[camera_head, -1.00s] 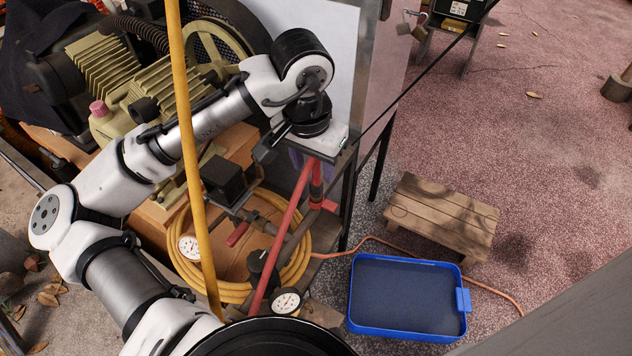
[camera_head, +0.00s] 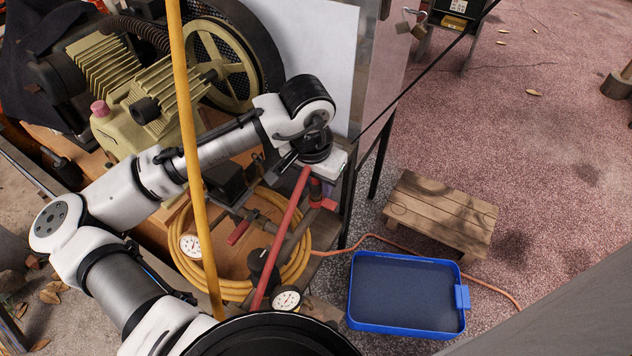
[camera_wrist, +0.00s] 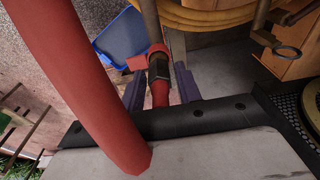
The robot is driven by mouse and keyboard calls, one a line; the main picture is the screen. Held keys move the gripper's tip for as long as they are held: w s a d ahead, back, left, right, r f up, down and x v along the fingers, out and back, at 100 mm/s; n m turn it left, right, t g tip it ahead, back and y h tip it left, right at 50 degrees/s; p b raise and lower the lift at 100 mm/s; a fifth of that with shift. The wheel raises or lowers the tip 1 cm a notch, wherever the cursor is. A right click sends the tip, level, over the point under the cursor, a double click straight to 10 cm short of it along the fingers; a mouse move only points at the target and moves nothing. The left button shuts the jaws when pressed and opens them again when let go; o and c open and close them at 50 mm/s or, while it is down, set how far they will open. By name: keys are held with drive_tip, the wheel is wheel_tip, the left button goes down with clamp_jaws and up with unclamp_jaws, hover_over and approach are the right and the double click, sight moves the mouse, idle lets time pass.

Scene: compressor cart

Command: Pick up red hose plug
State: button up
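The red hose plug (camera_head: 316,190) shows in the head view as a small upright red piece beside the long red pipe (camera_head: 289,235), partly hidden under my gripper (camera_head: 318,172). In the wrist view, the red plug (camera_wrist: 160,93) has a dark band near its far end. It lies between the two dark purple fingers of my gripper (camera_wrist: 159,70). The fingers are open, with a gap visible on each side of the plug. I cannot tell how deep between the fingers it sits.
The red pipe (camera_wrist: 75,75) crosses close in front of the wrist camera. A yellow pole (camera_head: 190,150) stands before my arm. A coiled yellow hose (camera_head: 302,262) and gauges (camera_head: 286,299) lie below. A blue tray (camera_head: 352,290) and wooden stool (camera_head: 445,212) stand on the floor at right.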

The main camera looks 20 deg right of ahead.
drive_tip(key=c, duration=0.7)
drive_tip(key=shift+o, duration=0.2)
wheel_tip(320, 180, up, 25)
drive_tip(key=p, duration=0.5)
